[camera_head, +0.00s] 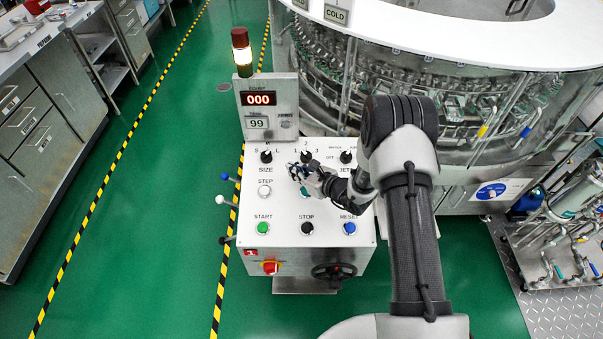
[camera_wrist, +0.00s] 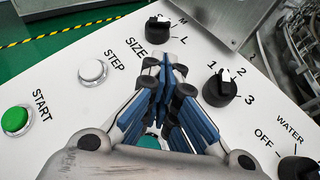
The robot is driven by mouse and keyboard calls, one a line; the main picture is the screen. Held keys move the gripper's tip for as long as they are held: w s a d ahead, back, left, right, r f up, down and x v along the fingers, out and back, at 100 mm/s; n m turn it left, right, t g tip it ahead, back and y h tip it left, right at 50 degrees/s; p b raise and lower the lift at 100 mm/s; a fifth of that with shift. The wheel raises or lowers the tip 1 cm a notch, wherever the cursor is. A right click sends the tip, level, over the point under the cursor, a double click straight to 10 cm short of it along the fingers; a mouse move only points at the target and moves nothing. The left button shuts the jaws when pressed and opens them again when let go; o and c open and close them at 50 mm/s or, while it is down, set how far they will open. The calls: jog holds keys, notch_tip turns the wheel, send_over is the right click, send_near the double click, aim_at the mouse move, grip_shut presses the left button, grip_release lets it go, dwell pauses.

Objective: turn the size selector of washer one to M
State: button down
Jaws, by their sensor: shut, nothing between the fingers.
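The size selector (camera_head: 266,156) is a black knob at the upper left of the white control panel (camera_head: 280,212), above the word SIZE. It also shows in the wrist view (camera_wrist: 159,31), with M and L readable beside it. Its white mark is turned away from L; I cannot tell whether it points to S or M. My gripper (camera_head: 298,170) is shut and empty, over the panel to the right of and below the selector. In the wrist view its fingertips (camera_wrist: 165,72) point toward the knob and appear apart from it. My fingers partly cover a teal button (camera_wrist: 149,141).
A 1-2-3 knob (camera_wrist: 220,88) stands close to the right of my fingers. A water knob (camera_head: 347,157) is farther right. A white STEP button (camera_wrist: 93,72) and green START button (camera_wrist: 17,120) lie left. A counter display box (camera_head: 268,107) rises behind the panel.

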aim_at(272, 156)
jog(key=x, duration=0.2)
jog(key=r+b+x, duration=0.1)
jog(key=x, duration=0.4)
jog(key=shift+w+a+r+b, duration=0.2)
jog(key=shift+w+r+b, duration=0.05)
jog(key=shift+b, duration=0.1)
jog(key=shift+w+a+r, duration=0.15)
jog(key=shift+w+a, duration=0.15)
jog(key=shift+d+r, duration=0.15)
